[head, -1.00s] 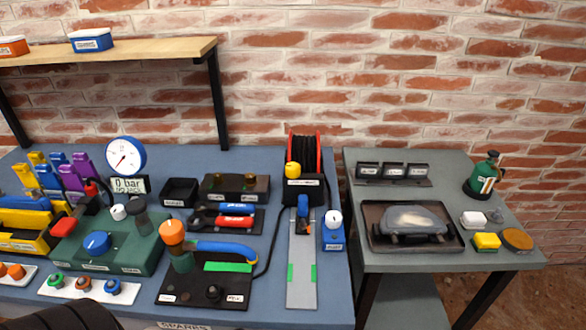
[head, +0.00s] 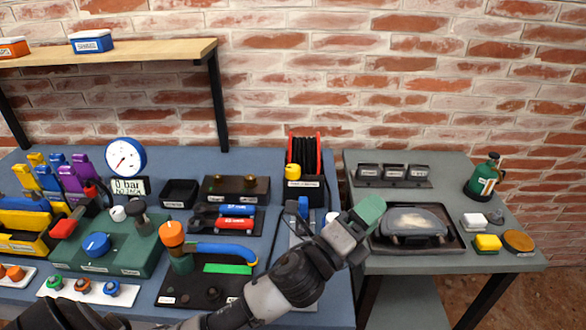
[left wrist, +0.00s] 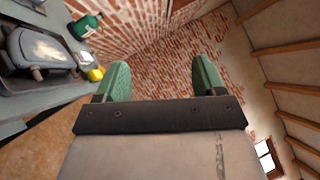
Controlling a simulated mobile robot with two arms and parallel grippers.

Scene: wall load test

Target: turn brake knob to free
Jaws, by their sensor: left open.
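A yellow knob (head: 292,172) sits at the upper left of a small black labelled box (head: 304,187), below a red reel (head: 304,152) wound with black line. I take it for the brake knob, but the label is too small to read. My left gripper (head: 368,214) has green fingertips and is to the right of and nearer than the knob, in front of the gap between the two tables. It is apart from the knob. In the left wrist view its two fingers (left wrist: 162,80) stand wide apart with nothing between them.
A tray with a grey cast part (head: 413,222) lies on the right table. A blue-handled tool (head: 226,251) and green pump block (head: 104,243) stand left. A wooden shelf (head: 150,52) overhangs the left.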

